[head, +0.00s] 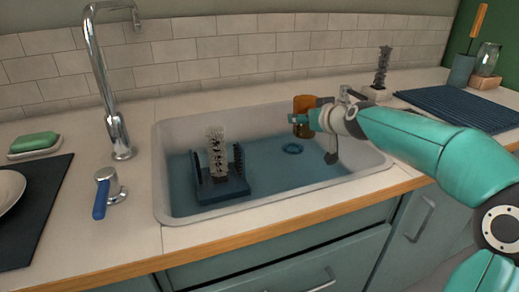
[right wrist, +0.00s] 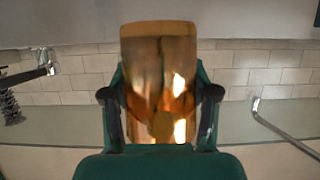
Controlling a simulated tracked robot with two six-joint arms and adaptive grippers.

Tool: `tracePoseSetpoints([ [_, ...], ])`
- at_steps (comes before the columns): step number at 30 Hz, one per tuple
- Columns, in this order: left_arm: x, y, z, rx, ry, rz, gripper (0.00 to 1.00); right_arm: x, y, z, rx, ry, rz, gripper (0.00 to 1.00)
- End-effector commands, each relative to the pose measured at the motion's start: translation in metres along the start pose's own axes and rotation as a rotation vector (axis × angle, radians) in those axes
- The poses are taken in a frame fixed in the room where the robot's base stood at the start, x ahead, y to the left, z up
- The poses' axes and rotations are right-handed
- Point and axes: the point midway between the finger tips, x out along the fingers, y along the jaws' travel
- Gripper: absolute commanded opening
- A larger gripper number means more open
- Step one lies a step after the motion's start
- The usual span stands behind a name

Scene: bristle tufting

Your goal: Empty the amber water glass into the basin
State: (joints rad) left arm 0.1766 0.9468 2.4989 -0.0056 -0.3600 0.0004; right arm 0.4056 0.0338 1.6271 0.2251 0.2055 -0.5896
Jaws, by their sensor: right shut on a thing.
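The amber glass (head: 303,104) is above the back right part of the basin (head: 185,214) and looks close to upright in the head view. My right gripper (head: 314,118) is shut on its side. In the right wrist view the amber glass (right wrist: 158,50) stands between the two dark fingers of my right gripper (right wrist: 160,105), one on each side. I cannot tell how much water is in the glass. The basin has a white rim and a blue floor. My left gripper is not in view.
The tall chrome faucet (head: 103,75) rises behind on the left. A dark blue ribbed mat (head: 470,108) covers the right counter.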

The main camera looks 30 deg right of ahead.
Motion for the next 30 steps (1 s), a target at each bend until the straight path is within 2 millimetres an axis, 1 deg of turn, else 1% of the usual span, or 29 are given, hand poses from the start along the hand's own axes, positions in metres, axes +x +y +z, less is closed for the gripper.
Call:
tracePoseSetpoints([
  [1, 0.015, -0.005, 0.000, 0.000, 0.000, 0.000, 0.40, 0.005, 0.001, 0.014, 0.000, 0.004, 0.002, 0.09],
  [6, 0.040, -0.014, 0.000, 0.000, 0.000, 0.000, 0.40, 0.015, 0.001, 0.037, 0.000, 0.004, 0.003, 0.09],
  [9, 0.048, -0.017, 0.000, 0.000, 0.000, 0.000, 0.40, 0.018, 0.001, 0.046, 0.000, 0.005, 0.003, 0.09],
  [12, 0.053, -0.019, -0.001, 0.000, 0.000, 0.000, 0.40, 0.020, 0.001, 0.050, 0.000, 0.005, 0.002, 0.09],
  [23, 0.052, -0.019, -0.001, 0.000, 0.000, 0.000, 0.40, 0.019, 0.001, 0.050, -0.001, 0.005, 0.002, 0.09],
  [26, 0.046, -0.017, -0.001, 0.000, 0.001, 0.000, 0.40, 0.018, 0.000, 0.048, -0.010, 0.004, 0.006, 0.09],
  [30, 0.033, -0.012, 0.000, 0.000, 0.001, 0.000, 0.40, 0.018, -0.003, 0.047, -0.042, 0.002, 0.019, 0.09],
])
